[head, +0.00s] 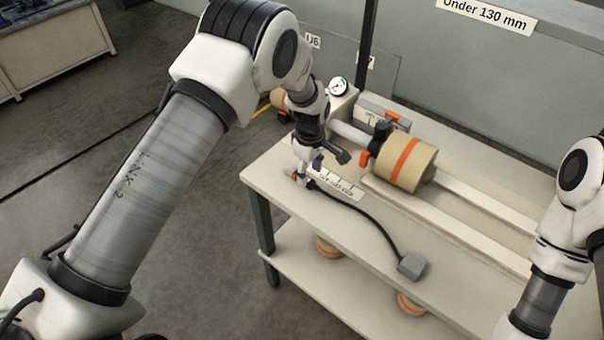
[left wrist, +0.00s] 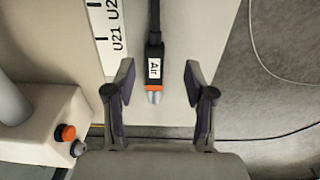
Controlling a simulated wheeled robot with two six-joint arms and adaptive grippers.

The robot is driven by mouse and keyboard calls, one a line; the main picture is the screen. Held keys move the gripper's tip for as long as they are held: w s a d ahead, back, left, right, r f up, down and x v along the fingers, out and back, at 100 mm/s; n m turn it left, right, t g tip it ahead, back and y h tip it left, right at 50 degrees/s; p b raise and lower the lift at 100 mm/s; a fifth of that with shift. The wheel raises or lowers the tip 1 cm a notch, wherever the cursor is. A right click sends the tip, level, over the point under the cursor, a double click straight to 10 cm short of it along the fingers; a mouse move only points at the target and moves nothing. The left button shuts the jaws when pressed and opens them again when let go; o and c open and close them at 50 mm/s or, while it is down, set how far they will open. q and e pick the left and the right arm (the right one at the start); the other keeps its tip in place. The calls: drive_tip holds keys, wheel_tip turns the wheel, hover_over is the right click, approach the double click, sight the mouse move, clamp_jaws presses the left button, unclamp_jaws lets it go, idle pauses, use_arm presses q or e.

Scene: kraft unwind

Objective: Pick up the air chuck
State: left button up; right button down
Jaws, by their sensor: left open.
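The air chuck (left wrist: 154,68) shows in the left wrist view as a dark body with a white "Air" label, an orange ring and a silver tip. It lies on the table top near its edge. My left gripper (left wrist: 159,80) is open, with one finger on each side of the chuck's tip and gaps on both sides. I cannot tell how far above the table the fingers are. In the head view my left gripper (head: 317,163) is over the table's left corner and partly covers the chuck. My right gripper is out of view.
A black hose runs across the table (head: 290,215) to a grey box (head: 411,265) at the front edge. A kraft roll (head: 403,161) with an orange band sits on a shaft behind. A pressure gauge (head: 338,87) stands near the left arm. A marked strip (head: 338,184) lies beside the chuck.

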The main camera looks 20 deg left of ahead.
sight(309, 180)
use_arm(q)
drive_tip(key=f, duration=0.2)
drive_tip(key=w+f, duration=0.1)
drive_tip(key=f, duration=0.1)
drive_tip(key=shift+w+a+f+p, duration=0.1)
drive_tip(key=shift+a+f+p, duration=0.05)
drive_tip(key=shift+p, duration=0.15)
drive_tip(key=shift+c, duration=0.3)
drive_tip(key=shift+s+r, duration=0.3)
drive_tip(key=shift+s, duration=0.05)
clamp_jaws()
drive_tip(key=shift+w, duration=0.1)
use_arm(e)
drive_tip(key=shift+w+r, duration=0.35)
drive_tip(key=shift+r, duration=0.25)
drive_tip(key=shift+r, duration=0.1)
